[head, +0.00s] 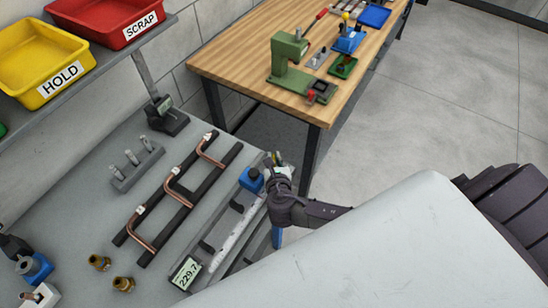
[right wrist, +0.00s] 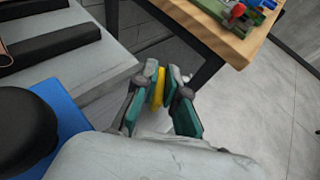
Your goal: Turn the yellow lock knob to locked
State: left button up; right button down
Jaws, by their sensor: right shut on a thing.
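The yellow lock knob (right wrist: 157,88) shows in the right wrist view as a thin yellow disc between my right gripper's two fingertips (right wrist: 160,90). The fingers are shut on it, one on each side. In the head view my right gripper (head: 277,163) is at the far end of the grey measuring rail (head: 222,240), beside a blue block (head: 251,180). The knob is mostly hidden there by the gripper, and I cannot tell its turn angle. My left gripper is not in view.
Bent copper tubes lie on a black rack (head: 190,195) on the grey bench. A display (head: 186,272) at the rail's near end reads 229.7. Brass fittings (head: 100,262) lie to the left. A wooden table (head: 235,65) with a green press stands beyond.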

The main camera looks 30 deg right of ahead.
dwell(0.3)
jog(key=c, duration=1.2)
grip_release()
jog(key=shift+c, duration=0.2)
jog(key=v, duration=1.2)
